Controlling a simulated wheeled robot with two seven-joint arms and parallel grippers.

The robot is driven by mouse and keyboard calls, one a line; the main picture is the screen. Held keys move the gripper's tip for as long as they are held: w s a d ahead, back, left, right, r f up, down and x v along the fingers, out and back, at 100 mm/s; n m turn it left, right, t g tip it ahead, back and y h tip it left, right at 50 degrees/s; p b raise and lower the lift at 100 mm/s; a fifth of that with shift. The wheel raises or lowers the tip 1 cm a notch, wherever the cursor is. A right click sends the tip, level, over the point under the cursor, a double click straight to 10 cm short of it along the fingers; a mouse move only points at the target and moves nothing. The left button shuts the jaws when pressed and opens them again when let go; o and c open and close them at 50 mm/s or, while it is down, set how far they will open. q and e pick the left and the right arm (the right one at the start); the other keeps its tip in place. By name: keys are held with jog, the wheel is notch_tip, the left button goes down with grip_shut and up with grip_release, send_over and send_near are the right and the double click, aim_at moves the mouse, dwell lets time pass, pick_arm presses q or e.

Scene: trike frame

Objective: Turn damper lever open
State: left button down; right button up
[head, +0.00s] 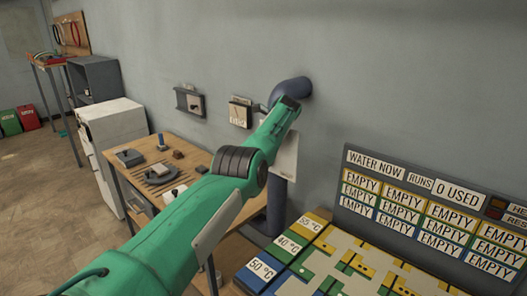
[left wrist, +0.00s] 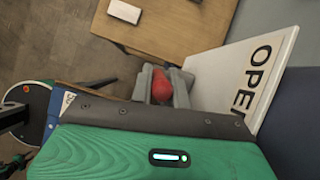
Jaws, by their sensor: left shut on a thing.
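The damper lever's red knob (left wrist: 162,84) shows in the left wrist view between the two grey fingers of my left gripper (left wrist: 161,92), which is shut on it. The lever's shaft is hidden. A white plate (left wrist: 262,75) with black letters reading "OPE", the rest cut off, stands just right of the fingers. In the head view my left arm reaches up to the dark blue pipe (head: 294,86) on the wall. The arm hides the lever and the fingers there, and part of the white plate (head: 286,158) shows behind it. My right gripper is not in view.
A wooden bench (head: 140,154) with small tools stands below and left of the pipe. Two small boxes (head: 188,101) hang on the wall. A board (head: 435,215) with "EMPTY" labels and a coloured panel (head: 292,243) with temperature labels are at right.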

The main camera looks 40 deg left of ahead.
pick_arm(q)
jog(key=shift+f, duration=0.2)
dwell(0.5)
jog(key=c, duration=1.3)
grip_release()
jog(key=shift+s, duration=0.1)
jog(key=shift+c, duration=0.2)
jog(key=shift+a+r, duration=0.1)
jog(key=shift+r, duration=0.1)
jog(key=shift+d+r+b, duration=0.4)
jog(key=shift+r+b, duration=0.15)
jog(key=shift+b, duration=0.2)
jog(key=v, duration=1.2)
jog(key=shift+r, duration=0.2)
jog(key=shift+c, duration=0.5)
